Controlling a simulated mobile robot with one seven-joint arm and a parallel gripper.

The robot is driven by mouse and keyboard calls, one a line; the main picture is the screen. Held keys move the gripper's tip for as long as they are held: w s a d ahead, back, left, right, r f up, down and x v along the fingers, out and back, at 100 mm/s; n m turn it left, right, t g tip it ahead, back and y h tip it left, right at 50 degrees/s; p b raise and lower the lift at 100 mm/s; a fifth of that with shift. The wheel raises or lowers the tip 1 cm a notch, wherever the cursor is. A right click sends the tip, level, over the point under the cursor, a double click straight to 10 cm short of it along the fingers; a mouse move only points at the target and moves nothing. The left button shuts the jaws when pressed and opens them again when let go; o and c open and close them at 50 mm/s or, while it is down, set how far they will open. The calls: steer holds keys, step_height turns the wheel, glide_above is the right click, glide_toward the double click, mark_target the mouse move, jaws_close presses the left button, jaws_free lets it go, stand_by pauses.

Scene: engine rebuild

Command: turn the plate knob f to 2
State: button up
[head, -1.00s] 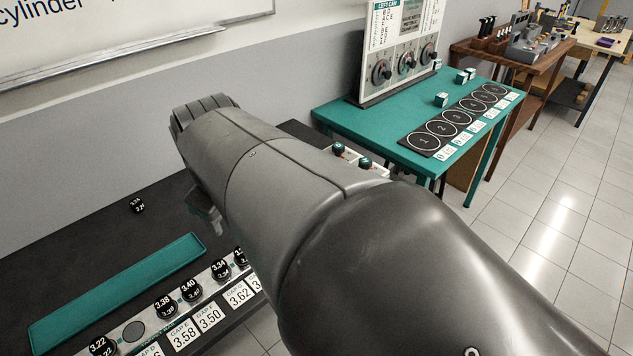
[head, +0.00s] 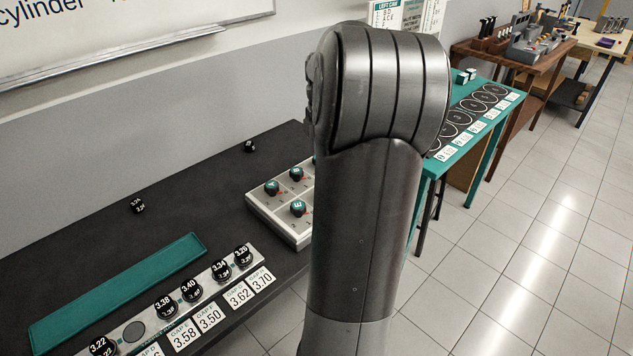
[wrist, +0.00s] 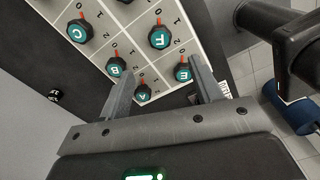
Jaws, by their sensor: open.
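The pale plate (wrist: 118,30) bears several dark knobs with teal lettered tops and red pointers. Knob F (wrist: 158,39) is in the upper middle of the wrist view; its pointer is towards the top of the picture, at what looks like the 0. My gripper (wrist: 161,65) is open and empty, its two fingers spread below knob F in the picture, with no visible contact. Knob E (wrist: 183,72) shows by the right finger, knob B (wrist: 116,68) by the left. In the head view the plate (head: 262,215) lies on the dark bench; my arm hides its right part, including knob F.
Knobs C (wrist: 78,31) and A (wrist: 142,93) are also on the plate. The dark bench (head: 130,235) also holds a teal tray (head: 120,290), a rack of numbered black pucks (head: 165,305) and loose pucks. A teal table (head: 484,140) stands beyond on the right.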

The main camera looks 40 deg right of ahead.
step_height(320, 180, down, 11)
steer(key=shift+r, duration=0.1)
stand_by(0.3)
steer(key=c, duration=1)
